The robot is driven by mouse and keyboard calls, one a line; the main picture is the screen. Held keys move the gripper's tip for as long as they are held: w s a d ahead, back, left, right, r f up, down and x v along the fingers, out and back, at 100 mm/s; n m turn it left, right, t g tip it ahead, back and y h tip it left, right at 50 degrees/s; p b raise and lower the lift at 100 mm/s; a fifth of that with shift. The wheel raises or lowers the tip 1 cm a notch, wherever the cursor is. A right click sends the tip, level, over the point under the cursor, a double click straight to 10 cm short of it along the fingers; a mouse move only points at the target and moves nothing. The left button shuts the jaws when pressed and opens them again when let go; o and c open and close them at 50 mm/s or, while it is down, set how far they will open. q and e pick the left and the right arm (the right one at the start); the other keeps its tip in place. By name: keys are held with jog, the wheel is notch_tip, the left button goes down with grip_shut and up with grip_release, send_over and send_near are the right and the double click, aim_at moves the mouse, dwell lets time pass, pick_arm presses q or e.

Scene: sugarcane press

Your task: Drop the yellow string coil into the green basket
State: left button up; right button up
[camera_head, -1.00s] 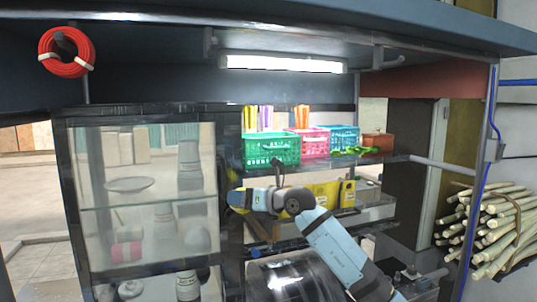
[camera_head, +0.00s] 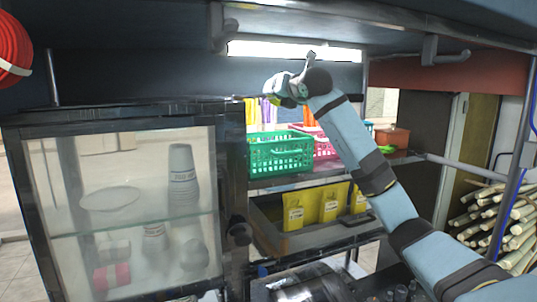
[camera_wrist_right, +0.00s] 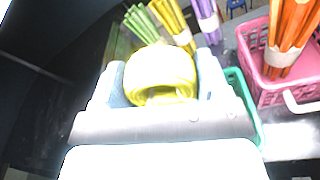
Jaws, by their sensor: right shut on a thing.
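My right gripper (camera_head: 284,94) is raised above the green basket (camera_head: 262,156) in the head view, near the lit tube. In the right wrist view it is shut on the yellow string coil (camera_wrist_right: 160,72), which sits between its two fingers. The green basket shows there partly, its rim (camera_wrist_right: 242,100) just right of and behind the gripper. The basket stands on the upper shelf and its inside is mostly hidden. My left gripper is not in view.
A pink basket (camera_wrist_right: 262,88) with bundled orange sticks stands right of the green one. Green, yellow and purple stick bundles (camera_wrist_right: 172,22) stand behind. A glass cabinet (camera_head: 120,210) is at left. A light tube (camera_head: 295,51) hangs overhead.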

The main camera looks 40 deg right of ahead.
jog(key=shift+s+a+f, duration=0.25)
jog(key=shift+s+f, duration=0.25)
jog(key=shift+f, duration=0.05)
jog(key=f, duration=0.1)
jog(key=f+b, duration=0.1)
jog(key=f, duration=0.1)
jog(key=shift+w+d+f, duration=0.2)
jog(key=shift+f, duration=0.05)
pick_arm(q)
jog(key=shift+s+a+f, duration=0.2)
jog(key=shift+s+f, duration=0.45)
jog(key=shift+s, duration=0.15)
pick_arm(e)
jog(key=shift+s+a+f, duration=0.1)
jog(key=shift+a+f, duration=0.05)
jog(key=shift+f, duration=0.3)
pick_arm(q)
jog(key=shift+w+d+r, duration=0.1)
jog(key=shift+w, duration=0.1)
pick_arm(e)
jog(key=o, duration=1)
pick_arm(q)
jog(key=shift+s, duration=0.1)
